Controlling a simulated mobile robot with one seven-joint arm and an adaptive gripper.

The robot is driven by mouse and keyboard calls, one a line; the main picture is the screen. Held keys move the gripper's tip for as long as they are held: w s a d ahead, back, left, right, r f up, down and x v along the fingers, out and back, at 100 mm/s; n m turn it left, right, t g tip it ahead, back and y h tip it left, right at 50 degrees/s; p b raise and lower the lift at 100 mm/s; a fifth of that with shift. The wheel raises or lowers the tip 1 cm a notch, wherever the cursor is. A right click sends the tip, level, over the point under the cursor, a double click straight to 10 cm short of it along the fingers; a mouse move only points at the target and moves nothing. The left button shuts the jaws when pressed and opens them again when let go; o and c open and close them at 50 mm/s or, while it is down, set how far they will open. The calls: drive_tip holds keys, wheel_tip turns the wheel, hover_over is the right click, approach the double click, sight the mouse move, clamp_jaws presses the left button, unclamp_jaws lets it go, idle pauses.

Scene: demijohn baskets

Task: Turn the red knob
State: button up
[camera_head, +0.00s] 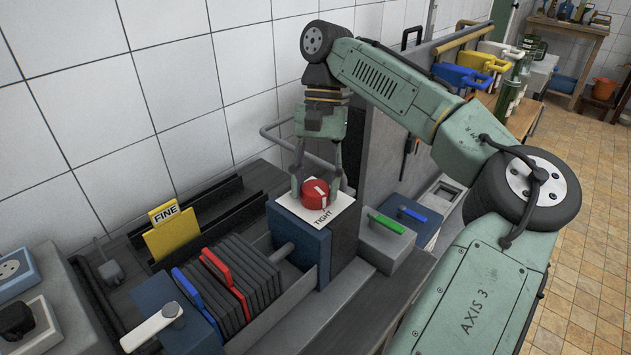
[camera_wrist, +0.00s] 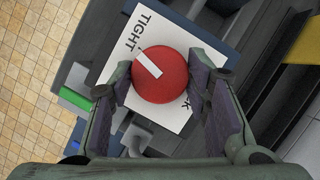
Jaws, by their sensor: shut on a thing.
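The red knob (camera_head: 315,194) is round with a white pointer bar. It sits on a white plate (camera_head: 334,214) marked "TIGHT", on top of a dark blue block (camera_head: 297,240). My gripper (camera_head: 318,190) points down over it, with one finger on each side of the knob. In the wrist view the red knob (camera_wrist: 162,76) is between the two finger pads of my gripper (camera_wrist: 163,90), and its white bar points toward the word "TIGHT". A second word on the plate is partly hidden by the right finger.
A grey box with a green handle (camera_head: 387,223) stands right of the knob. Left are dark plates with a red handle (camera_head: 217,268) and a blue handle (camera_head: 196,297), a white lever (camera_head: 152,328) and a yellow "FINE" tag (camera_head: 172,232). A grey rail (camera_head: 290,142) runs behind.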

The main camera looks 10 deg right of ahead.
drive_tip(key=shift+m, duration=0.6)
drive_tip(key=o, duration=1.2)
drive_tip(key=shift+c, duration=0.2)
drive_tip(key=v, duration=0.7)
drive_tip(key=shift+d+r, duration=0.2)
